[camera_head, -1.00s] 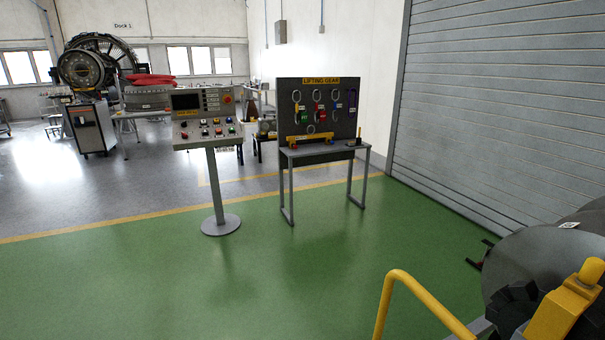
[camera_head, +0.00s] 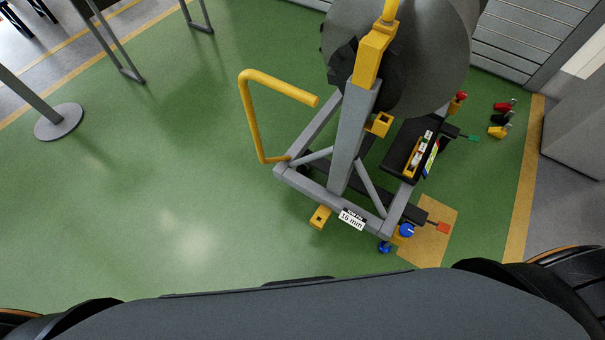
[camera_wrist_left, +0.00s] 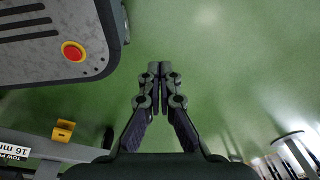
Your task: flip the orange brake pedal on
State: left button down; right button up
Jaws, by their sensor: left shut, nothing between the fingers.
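The orange brake pedal (camera_head: 443,228) sticks out at the near right corner of a grey wheeled stand (camera_head: 352,135), low above the floor, beside a blue knob. Whether it is flipped on or off I cannot tell. My left gripper (camera_wrist_left: 159,70) shows only in the left wrist view, its fingers together and empty over bare green floor. The stand's corner with its "16 mm" label (camera_wrist_left: 14,150) lies at that view's lower left, and the pedal is not visible there. My right gripper is in neither view.
A yellow push handle (camera_head: 248,115) juts out left of the stand. A green pedal (camera_head: 473,138) is on its right side. Red, black and yellow items (camera_head: 502,118) stand on the floor farther right. A console foot (camera_head: 58,122) is at far left. Green floor between is clear.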

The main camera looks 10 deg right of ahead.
aim_at(444, 228)
jog(key=z, duration=2.1)
